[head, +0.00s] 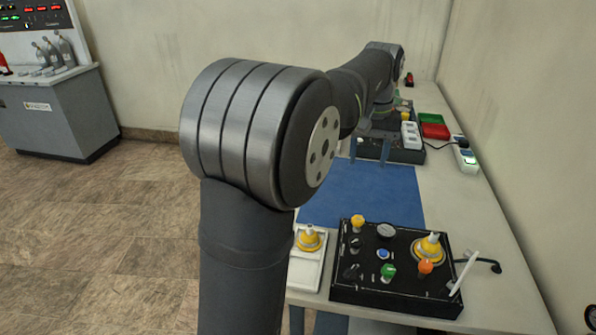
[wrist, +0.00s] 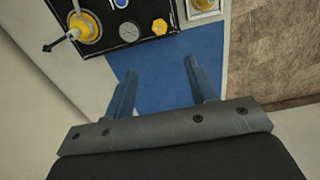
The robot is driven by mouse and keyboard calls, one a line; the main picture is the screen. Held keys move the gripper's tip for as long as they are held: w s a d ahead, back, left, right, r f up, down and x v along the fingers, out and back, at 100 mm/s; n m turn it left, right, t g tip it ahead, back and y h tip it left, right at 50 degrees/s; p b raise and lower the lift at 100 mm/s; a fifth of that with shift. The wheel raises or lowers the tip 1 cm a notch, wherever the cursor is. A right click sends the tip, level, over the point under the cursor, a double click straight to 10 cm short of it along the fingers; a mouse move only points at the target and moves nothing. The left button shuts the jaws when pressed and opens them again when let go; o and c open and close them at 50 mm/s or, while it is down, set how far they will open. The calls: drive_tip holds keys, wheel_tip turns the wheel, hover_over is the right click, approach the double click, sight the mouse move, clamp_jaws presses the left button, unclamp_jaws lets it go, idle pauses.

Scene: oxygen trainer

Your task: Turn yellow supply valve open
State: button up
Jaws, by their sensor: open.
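A black control panel (head: 400,292) lies on the table, nearest the camera in the head view. On its far left corner stands a small yellow knob (head: 358,222), the likely supply valve; it also shows in the wrist view (wrist: 159,27). A round gauge (head: 386,231) sits beside it. My gripper (head: 370,150) is over the far end of the blue mat, apart from the panel. In the wrist view its two blue fingers (wrist: 160,68) are spread with nothing between them. The yellow knob lies beyond the fingertips there.
The panel also bears a larger yellow cone (head: 430,248), a blue button (head: 383,254), a green knob (head: 388,270) and an orange knob (head: 425,266). A white tray (head: 302,276) with another yellow cone stands left of it. The blue mat (head: 375,195) is clear.

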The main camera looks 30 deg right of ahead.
sight(359, 219)
wheel_tip(359, 219, down, 19)
drive_tip(key=m, duration=2.1)
drive_tip(key=shift+d, duration=0.1)
drive_tip(key=c, duration=1)
